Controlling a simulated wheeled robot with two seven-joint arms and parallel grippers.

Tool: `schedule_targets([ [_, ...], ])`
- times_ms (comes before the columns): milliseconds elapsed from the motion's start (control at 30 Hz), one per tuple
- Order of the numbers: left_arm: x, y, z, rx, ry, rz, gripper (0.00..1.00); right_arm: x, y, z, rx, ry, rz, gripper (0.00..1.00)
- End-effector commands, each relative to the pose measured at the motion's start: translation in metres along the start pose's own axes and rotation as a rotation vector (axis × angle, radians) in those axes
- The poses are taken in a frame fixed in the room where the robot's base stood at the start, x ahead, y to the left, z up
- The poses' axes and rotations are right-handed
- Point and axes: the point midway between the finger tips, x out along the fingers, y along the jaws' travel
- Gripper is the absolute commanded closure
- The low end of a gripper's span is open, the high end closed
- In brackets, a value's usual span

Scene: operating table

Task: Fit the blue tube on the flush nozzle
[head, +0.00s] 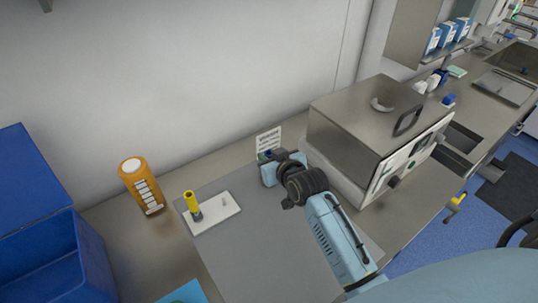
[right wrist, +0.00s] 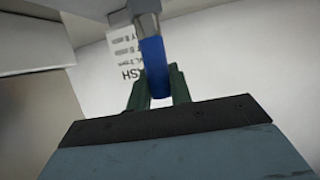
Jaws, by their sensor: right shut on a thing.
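My right gripper (head: 266,157) is at the back of the counter, in front of a small white sign. In the right wrist view its two dark green fingers (right wrist: 158,88) are shut on the blue tube (right wrist: 154,66), which stands nearly upright between them. In the head view the gripper mostly hides the tube. The tube's upper end meets a grey cylindrical piece (right wrist: 143,18), which looks like the flush nozzle. I cannot tell how far the tube is over it. My left gripper is not in view.
A steel machine (head: 345,150) stands close to the right of my gripper. A white block (head: 222,212) holding a yellow-topped piece (head: 190,201) lies on the grey mat (head: 255,262). An orange bottle (head: 141,186) and blue bins (head: 40,260) are at left. The mat's front is clear.

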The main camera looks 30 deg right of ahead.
Motion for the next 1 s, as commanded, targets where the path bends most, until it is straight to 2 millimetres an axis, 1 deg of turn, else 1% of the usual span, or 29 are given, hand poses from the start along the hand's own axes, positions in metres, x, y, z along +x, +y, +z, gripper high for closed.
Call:
schedule_targets([
  [400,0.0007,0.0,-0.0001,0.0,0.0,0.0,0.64,0.0007,0.0001,0.0015,0.0,0.001,0.0,1.0],
  [433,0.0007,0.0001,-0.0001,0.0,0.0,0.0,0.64,0.0007,0.0001,0.0015,0.0,0.001,0.0,0.76],
  [600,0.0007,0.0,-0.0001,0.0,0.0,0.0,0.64,0.0007,0.0001,0.0014,0.0,0.001,0.0,0.54],
  [867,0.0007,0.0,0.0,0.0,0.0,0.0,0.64,0.0003,0.0001,0.0018,0.0,0.0,0.0,0.54],
  [1000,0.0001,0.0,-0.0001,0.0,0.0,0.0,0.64,-0.007,0.0002,0.0024,0.0,-0.001,0.0,0.54],
])
